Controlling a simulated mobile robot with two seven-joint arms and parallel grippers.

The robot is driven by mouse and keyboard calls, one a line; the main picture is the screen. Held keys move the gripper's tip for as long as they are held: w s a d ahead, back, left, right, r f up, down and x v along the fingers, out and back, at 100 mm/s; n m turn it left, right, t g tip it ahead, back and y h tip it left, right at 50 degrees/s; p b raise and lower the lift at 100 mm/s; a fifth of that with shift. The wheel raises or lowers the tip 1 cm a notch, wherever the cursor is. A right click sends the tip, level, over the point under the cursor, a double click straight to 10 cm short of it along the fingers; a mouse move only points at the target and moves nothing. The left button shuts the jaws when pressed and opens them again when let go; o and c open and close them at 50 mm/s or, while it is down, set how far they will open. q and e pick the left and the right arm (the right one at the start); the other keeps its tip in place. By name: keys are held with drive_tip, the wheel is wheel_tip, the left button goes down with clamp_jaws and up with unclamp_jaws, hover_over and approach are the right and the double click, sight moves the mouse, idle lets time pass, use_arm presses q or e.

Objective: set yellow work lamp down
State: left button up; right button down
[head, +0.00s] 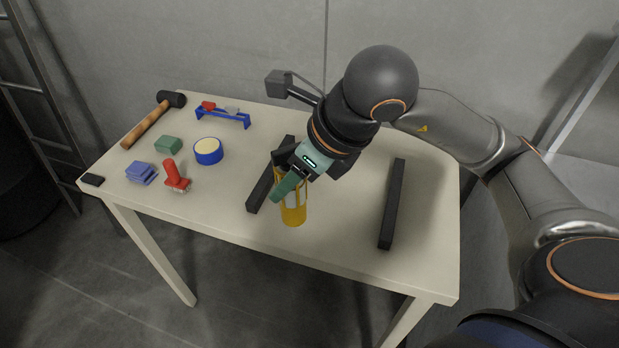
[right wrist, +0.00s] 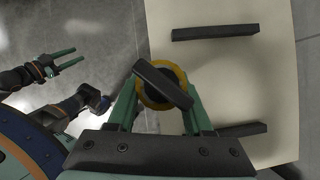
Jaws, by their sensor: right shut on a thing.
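The yellow work lamp (head: 293,214) is upright over the front middle of the table, with a yellow cage-like body. My right gripper (head: 290,184) is shut on it from above and hides its upper part. In the right wrist view the lamp (right wrist: 178,75) shows end-on between my green fingers, with a dark bar-shaped handle across its top. I cannot tell whether its base touches the table (head: 340,225). My left gripper (right wrist: 68,60) shows only in the right wrist view, away from the table, with its green fingers apart and empty.
Two black bars lie on the table, one left of the lamp (head: 259,190) and one to the right (head: 393,205). A hammer (head: 146,125), blue holder (head: 222,117), tape roll (head: 208,151), red stamp-like thing (head: 176,178), green block (head: 168,145) and blue blocks (head: 141,173) fill the left side.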

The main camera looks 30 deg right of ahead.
drive_tip(key=shift+w+d+f+b, duration=0.15)
drive_tip(key=shift+w+d+f, duration=0.6)
drive_tip(key=shift+d+f, duration=0.9)
drive_tip(key=shift+w+d+f+b, duration=0.15)
drive_tip(key=shift+w+d+f, duration=0.85)
drive_tip(key=shift+f, duration=1)
drive_tip(key=shift+w+d+f+b, duration=0.15)
drive_tip(key=shift+w+d+f, duration=0.35)
drive_tip(key=shift+d+f, duration=1.25)
drive_tip(key=shift+a+f, duration=0.1)
drive_tip(key=shift+a, duration=0.05)
drive_tip(key=shift+f, duration=0.15)
drive_tip(key=shift+c, duration=1.5)
unclamp_jaws()
drive_tip(key=v, duration=1.2)
drive_tip(key=shift+r+b, duration=0.2)
drive_tip(key=shift+b, duration=0.25)
